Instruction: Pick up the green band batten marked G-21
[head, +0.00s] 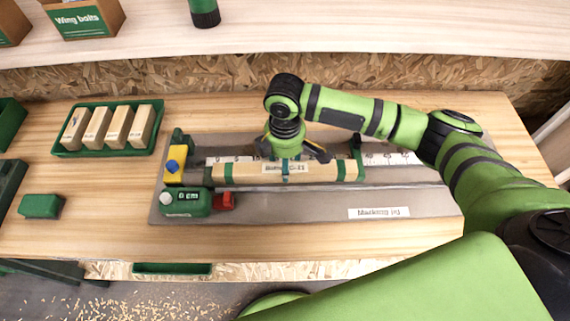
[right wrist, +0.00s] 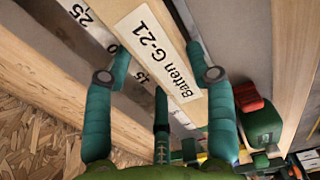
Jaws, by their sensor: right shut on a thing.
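The batten G-21 (head: 250,173) is a pale wooden bar with green bands and a white label, lying lengthwise along the marking jig (head: 300,212) in the head view. My right gripper (head: 292,156) comes down from above onto the middle of the batten and is shut on it. In the right wrist view, the fingers (right wrist: 162,62) stand on either side of the batten's label (right wrist: 160,55), which reads Batten G-21. I cannot tell any gap between batten and jig. My left gripper is not in view.
A ruler strip (head: 390,158) runs behind the batten. A green block marked 0 cm (head: 185,202), a red knob (head: 224,201) and a yellow block (head: 175,165) stand at the jig's left end. A green tray (head: 95,152) holds several wooden blocks. A shelf (head: 330,30) overhangs the back.

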